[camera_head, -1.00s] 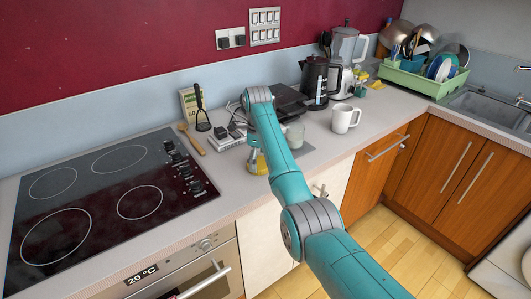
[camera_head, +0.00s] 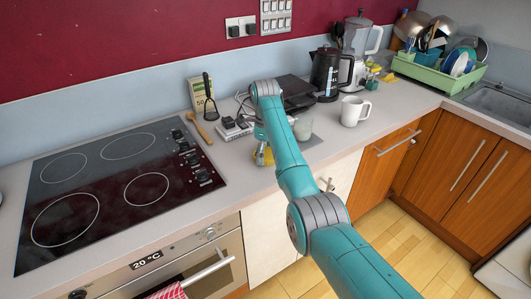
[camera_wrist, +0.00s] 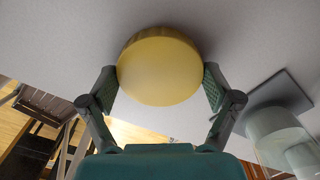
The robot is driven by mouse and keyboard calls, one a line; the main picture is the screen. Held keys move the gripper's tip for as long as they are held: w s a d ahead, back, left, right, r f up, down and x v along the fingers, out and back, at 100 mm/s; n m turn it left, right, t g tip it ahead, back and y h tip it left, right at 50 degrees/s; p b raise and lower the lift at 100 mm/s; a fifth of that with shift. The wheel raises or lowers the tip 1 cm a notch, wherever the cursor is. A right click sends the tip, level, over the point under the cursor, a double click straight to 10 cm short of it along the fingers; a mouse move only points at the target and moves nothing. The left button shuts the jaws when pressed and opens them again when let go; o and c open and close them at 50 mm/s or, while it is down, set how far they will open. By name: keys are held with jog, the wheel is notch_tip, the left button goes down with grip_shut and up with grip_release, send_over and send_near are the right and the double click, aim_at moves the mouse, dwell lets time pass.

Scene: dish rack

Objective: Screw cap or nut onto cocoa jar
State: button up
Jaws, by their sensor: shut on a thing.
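My gripper (camera_wrist: 160,84) is shut on a round yellow cap (camera_wrist: 160,68), with one finger against each side of it. In the head view, my gripper (camera_head: 261,138) points down near the front of the counter, and the yellow cap (camera_head: 264,156) shows at its lower end. A clear glass jar (camera_head: 303,130) stands just right of my gripper, partly hidden by my arm. It also shows in the wrist view (camera_wrist: 280,130), apart from the cap. I cannot tell whether it is the cocoa jar, nor what is under the cap.
The glass jar stands on a grey mat (camera_head: 312,141). A white mug (camera_head: 352,111) and a black kettle (camera_head: 326,75) are to the right. A white power strip (camera_head: 235,128), wooden spoon (camera_head: 202,129) and black hob (camera_head: 115,185) are to the left.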

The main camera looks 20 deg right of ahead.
jog(key=shift+r, duration=3)
